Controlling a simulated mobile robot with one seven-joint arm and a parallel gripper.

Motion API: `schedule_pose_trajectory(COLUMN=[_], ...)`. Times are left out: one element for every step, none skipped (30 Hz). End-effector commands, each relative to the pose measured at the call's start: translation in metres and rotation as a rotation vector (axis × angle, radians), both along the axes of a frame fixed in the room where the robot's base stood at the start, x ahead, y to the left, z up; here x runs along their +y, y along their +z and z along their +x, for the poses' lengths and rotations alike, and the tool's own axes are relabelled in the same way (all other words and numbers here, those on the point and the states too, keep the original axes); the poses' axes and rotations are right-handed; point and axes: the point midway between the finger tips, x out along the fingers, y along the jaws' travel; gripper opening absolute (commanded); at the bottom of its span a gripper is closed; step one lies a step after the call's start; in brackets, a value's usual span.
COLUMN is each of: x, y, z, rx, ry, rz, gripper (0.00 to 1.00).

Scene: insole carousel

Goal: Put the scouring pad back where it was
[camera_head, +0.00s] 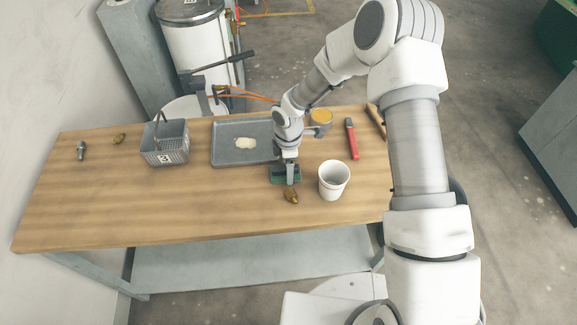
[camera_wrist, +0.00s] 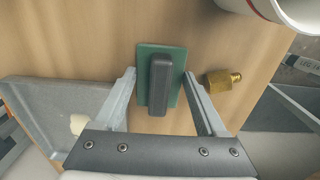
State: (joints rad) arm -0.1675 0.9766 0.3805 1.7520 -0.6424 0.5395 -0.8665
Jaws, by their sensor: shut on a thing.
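The scouring pad (camera_head: 277,178) is a green rectangle with a dark grey block along its top. In the head view it is at the front right of the grey tray, at or just above the tabletop; I cannot tell whether it touches the wood. My gripper (camera_head: 288,177) points down over it. In the wrist view the pad (camera_wrist: 145,93) sits between the two fingers of my gripper (camera_wrist: 161,75), which is shut on it. Part of the pad is hidden behind my gripper in the head view.
The tray (camera_head: 224,128) holds a pale patch (camera_head: 245,143). A white cup (camera_head: 334,180) and a brass fitting (camera_head: 291,195) stand close to the pad. A grey basket (camera_head: 165,156), orange-topped container (camera_head: 321,118) and red-handled tool (camera_head: 352,140) are farther off. The front left wood is clear.

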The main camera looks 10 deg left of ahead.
Motion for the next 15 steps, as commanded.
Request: schedule_pose_trajectory(x=[-0.0001,-0.0001,-0.0001,-0.0001,-0.0001,-0.0001,-0.0001,-0.0001,-0.0001,-0.0001,-0.0001,-0.0001,-0.0001,-0.0001,0.0000], y=[-0.0005,-0.0016,-0.0034,-0.0033,-0.0022,-0.0020,-0.0020,-0.0020,-0.0020,-0.0019,-0.0019,-0.0019,-0.0019,-0.0018,-0.0013], z=[0.0001,0.0001,0.0001,0.0001,0.0001,0.0001,0.0001,0.0001,0.0001,0.0001,0.0001,0.0001,0.0001,0.0001,0.0002], rx=[0.000,0.000,0.000,0.000,0.000,0.000,0.000,0.000,0.000,0.000,0.000,0.000,0.000,0.000,0.000], ry=[0.000,0.000,0.000,0.000,0.000,0.000,0.000,0.000,0.000,0.000,0.000,0.000,0.000,0.000,0.000], rz=[0.000,0.000,0.000,0.000,0.000,0.000,0.000,0.000,0.000,0.000,0.000,0.000,0.000,0.000,0.000], gripper=[0.30,0.30,0.30,0.76,0.81,0.88,0.94,0.99,1.00,1.00,1.00,1.00,1.00,1.00,1.00])
